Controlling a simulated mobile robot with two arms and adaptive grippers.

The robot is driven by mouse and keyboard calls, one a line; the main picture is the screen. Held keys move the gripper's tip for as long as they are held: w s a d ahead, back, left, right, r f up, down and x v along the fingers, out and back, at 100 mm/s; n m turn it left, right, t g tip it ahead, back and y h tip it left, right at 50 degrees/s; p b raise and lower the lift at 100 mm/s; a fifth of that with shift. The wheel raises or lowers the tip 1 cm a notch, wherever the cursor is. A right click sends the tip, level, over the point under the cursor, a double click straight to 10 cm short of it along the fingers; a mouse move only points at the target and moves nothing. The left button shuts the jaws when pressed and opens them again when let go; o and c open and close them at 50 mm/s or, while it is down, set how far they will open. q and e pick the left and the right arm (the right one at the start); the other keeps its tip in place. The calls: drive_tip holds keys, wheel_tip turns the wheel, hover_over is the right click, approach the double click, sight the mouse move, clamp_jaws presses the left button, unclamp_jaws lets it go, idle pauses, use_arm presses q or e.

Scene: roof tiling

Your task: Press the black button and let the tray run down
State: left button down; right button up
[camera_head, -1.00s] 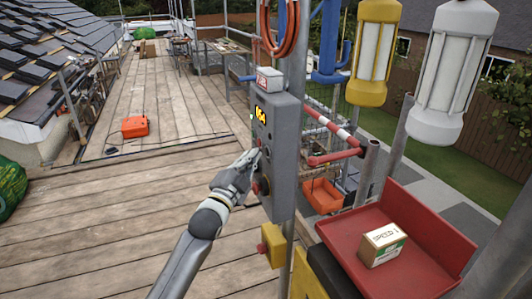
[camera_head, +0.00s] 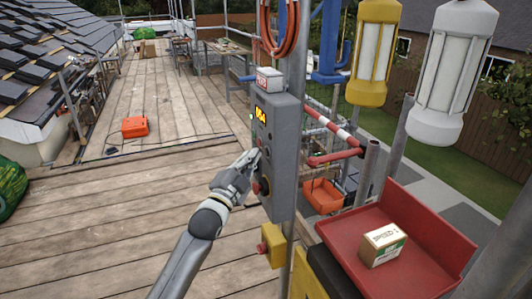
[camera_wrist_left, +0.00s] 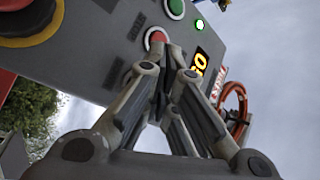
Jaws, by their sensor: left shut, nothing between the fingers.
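My left gripper (camera_head: 251,161) is shut and empty, with its fingertips up at the button face of the grey control box (camera_head: 284,178). In the left wrist view the shut fingers (camera_wrist_left: 169,58) are just below a red button (camera_wrist_left: 156,37); a green button (camera_wrist_left: 175,8) is further up. I cannot make out a black button; the fingers cover part of the panel. I cannot tell whether the fingertips touch it. The red tray (camera_head: 343,236) stands at the right with a small cardboard box (camera_head: 382,244) on it. My right gripper is not in view.
The box has a lit yellow display (camera_head: 261,115) and a large red stop knob on yellow (camera_wrist_left: 28,18). A small green lamp (camera_wrist_left: 200,25) is lit. A yellow box (camera_head: 272,244) hangs below. The plank deck (camera_head: 110,200) at left is mostly clear.

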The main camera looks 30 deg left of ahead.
use_arm(q)
drive_tip(key=shift+w+d, duration=0.15)
drive_tip(key=shift+w+d, duration=0.15)
drive_tip(key=shift+w, duration=0.05)
idle(0.3)
